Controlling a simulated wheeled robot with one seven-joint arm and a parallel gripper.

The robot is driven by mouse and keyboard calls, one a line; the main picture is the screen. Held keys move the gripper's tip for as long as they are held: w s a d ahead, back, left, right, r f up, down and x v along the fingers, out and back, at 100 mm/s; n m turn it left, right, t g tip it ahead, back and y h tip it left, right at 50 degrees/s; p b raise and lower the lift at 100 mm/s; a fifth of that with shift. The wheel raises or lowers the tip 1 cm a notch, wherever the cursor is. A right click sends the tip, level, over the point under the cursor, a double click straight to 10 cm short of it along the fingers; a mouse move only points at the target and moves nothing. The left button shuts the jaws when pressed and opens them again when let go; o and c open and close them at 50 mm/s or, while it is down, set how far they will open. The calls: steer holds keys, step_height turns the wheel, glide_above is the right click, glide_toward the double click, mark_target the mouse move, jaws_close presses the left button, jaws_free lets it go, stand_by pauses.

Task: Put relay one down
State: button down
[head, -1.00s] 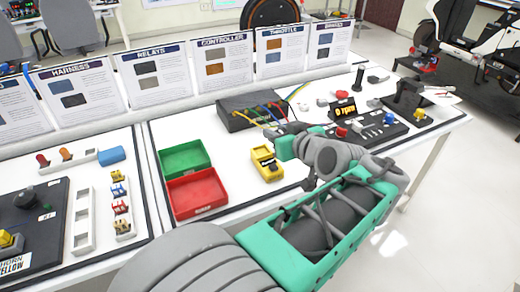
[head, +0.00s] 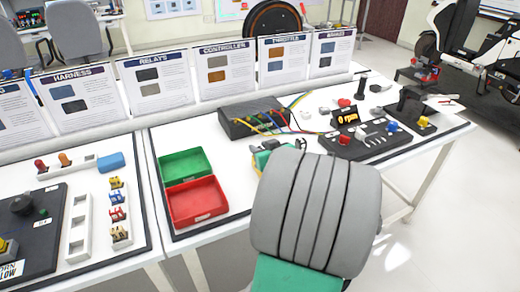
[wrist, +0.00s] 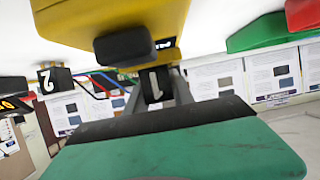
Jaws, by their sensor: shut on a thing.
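My gripper (wrist: 140,58) is shut on relay one (wrist: 153,86), a small dark block with a white "1", seen in the wrist view. Much of the relay is hidden by the fingers. I cannot tell whether the relay touches anything besides my gripper. A dark block marked "2" (wrist: 52,80) shows at left in the wrist view.
A green tray (head: 184,150) and a red tray (head: 172,214) sit left of my arm on the white bench. A black box (head: 236,127) with coloured wires stands behind it. A control panel (head: 366,151) lies to the right. Information boards (head: 152,82) line the back.

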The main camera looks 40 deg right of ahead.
steer(key=shift+f, duration=0.2)
steer(key=c, duration=1.1)
jaws_free()
steer(key=shift+r, duration=0.25)
steer(key=shift+s+r, duration=0.15)
steer(key=shift+s, duration=0.15)
steer(key=p+v, duration=0.1)
steer(key=v, duration=1)
steer(key=shift+s+a, duration=0.15)
